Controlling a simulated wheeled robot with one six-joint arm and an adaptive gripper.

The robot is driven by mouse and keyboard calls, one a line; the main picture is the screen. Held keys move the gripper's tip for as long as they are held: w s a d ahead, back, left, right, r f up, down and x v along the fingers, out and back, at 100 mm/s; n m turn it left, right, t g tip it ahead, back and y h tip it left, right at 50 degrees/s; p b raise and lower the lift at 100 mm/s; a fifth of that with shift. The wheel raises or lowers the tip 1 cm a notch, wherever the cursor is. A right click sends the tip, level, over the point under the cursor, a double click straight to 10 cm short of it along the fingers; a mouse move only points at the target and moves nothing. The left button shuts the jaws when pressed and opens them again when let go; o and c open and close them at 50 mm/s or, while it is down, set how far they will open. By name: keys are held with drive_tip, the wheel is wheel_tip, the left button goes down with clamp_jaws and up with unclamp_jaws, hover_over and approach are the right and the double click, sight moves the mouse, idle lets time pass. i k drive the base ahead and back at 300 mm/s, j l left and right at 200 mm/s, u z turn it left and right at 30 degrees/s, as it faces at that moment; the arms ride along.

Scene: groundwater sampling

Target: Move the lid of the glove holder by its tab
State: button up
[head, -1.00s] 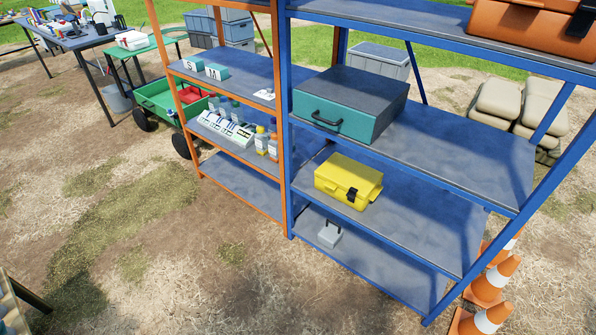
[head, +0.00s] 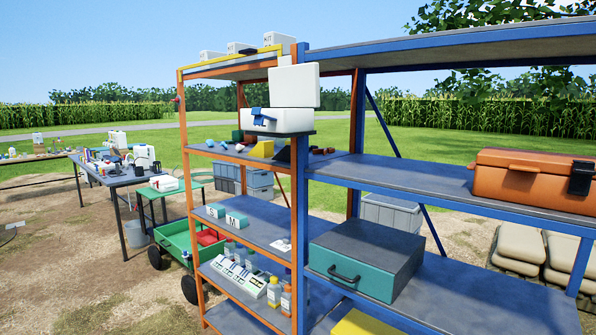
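Nothing in view is clearly marked as the glove holder, and I cannot make out a lid tab. Two small white-and-teal boxes stand side by side on a shelf of the orange rack: one marked S (head: 215,211) and one marked M (head: 236,221). Higher on that rack, a white box (head: 290,121) has a blue piece (head: 263,118) at its front. A white panel (head: 294,86) stands upright above it; I cannot tell whether this is its raised lid. My gripper is not in view.
The orange rack (head: 189,187) adjoins a blue rack (head: 302,180) holding a teal case (head: 366,258) and an orange case (head: 533,182). A green cart (head: 176,243) and dark table (head: 118,176) stand left. Open ground lies at lower left.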

sight(291, 86)
drive_tip(key=i+j+u, duration=0.4)
drive_tip(key=i+j, duration=1.7)
drive_tip(key=j, duration=0.1)
